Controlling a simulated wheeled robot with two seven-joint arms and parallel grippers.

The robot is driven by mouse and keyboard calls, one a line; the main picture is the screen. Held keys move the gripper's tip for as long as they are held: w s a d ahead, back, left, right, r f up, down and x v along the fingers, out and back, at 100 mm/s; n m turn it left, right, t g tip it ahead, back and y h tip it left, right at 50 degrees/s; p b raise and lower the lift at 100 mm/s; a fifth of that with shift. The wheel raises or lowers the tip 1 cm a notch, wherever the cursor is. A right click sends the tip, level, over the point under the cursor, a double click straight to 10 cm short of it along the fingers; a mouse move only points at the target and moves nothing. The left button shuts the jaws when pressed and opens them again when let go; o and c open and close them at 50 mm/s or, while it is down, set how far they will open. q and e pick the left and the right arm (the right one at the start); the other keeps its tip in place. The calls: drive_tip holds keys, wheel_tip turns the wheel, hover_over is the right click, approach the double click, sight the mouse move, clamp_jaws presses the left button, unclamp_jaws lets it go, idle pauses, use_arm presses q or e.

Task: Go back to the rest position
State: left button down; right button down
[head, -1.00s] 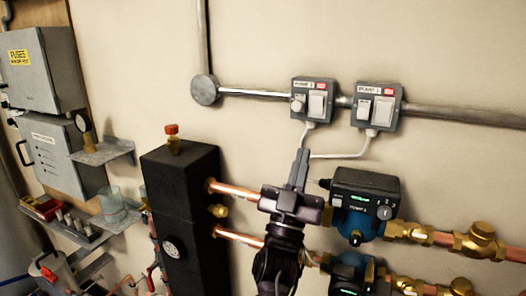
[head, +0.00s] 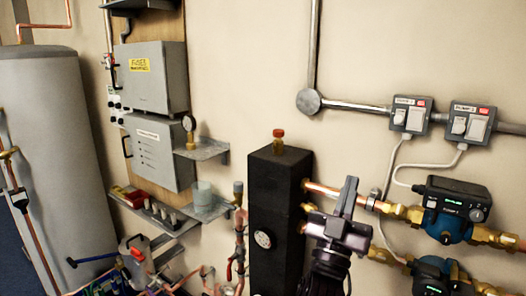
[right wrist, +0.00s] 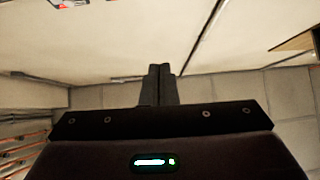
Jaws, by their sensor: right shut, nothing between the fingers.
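My right gripper (head: 347,198) is raised in the head view, in front of the copper pipes between the black block and the pumps. Its fingers point up and are shut together with nothing between them. The right wrist view also shows the two dark fingers (right wrist: 160,84) pressed together, with wall and ceiling panels beyond. It appears clear of the switch boxes. My left gripper is not in either view.
The black block (head: 275,200) stands just left of my right gripper. Pumps (head: 452,208) and brass fittings are to its right. Two switch boxes (head: 409,116) are on the wall above right. Grey cabinets (head: 158,150), a shelf (head: 203,148) and a tank (head: 55,150) are at left.

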drive_tip(key=w+f+n+g+y, duration=0.3)
drive_tip(key=f+n+y, duration=0.25)
drive_tip(key=f, duration=1.55)
drive_tip(key=w+f+n+g+y, duration=0.35)
drive_tip(key=f+y, duration=0.35)
drive_tip(key=f, duration=1.4)
drive_tip(key=s+d+f+g, duration=0.15)
drive_tip(key=s+f, duration=0.25)
drive_tip(key=f, duration=0.4)
drive_tip(key=s+f+g, duration=0.3)
drive_tip(key=s+f, duration=0.2)
drive_tip(key=f, duration=0.2)
drive_tip(key=s+d+f+g, duration=0.15)
drive_tip(key=s+f, duration=0.25)
drive_tip(key=f, duration=0.4)
drive_tip(key=s+d+f+g, duration=0.1)
drive_tip(key=s+f+g, duration=0.2)
drive_tip(key=s, duration=0.9)
drive_tip(key=s+d+f+g+y, duration=0.1)
drive_tip(key=s+f+g, duration=0.3)
drive_tip(key=s+f, duration=0.6)
drive_tip(key=s+d+f+m+g, duration=0.1)
drive_tip(key=s+f, duration=0.5)
drive_tip(key=s, duration=1)
drive_tip(key=shift+s+d+f+g, duration=0.25)
drive_tip(key=shift+d+f+g, duration=0.1)
drive_tip(key=shift+d+g, duration=0.75)
drive_tip(key=shift+a, duration=0.2)
